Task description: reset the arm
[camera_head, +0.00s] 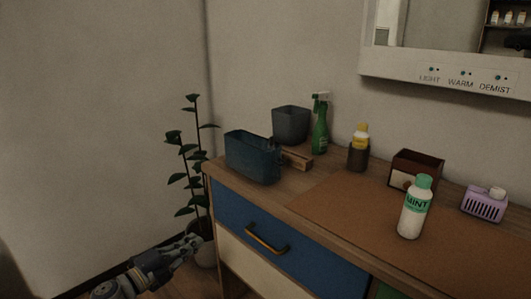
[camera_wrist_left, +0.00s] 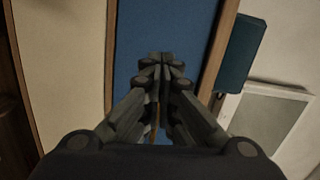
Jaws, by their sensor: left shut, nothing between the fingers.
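My left gripper (camera_head: 190,243) comes in from the lower left in the head view, in front of the cabinet and left of its blue drawer (camera_head: 230,209). In the left wrist view the left gripper (camera_wrist_left: 161,57) is shut and empty, with its fingertips together in front of the blue drawer front (camera_wrist_left: 190,30). The drawer's brass handle (camera_head: 266,240) shows in the head view; in the wrist view the fingers mostly hide it. My right gripper is in neither view.
The cabinet top (camera_head: 290,200) bears a dark blue bin (camera_head: 250,158), a grey bin (camera_head: 291,125), a green spray bottle (camera_head: 320,130), a mint bottle (camera_head: 414,210), a brown box (camera_head: 416,168) and a purple basket (camera_head: 482,206). A potted plant (camera_head: 190,165) stands left of the cabinet, close behind the gripper.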

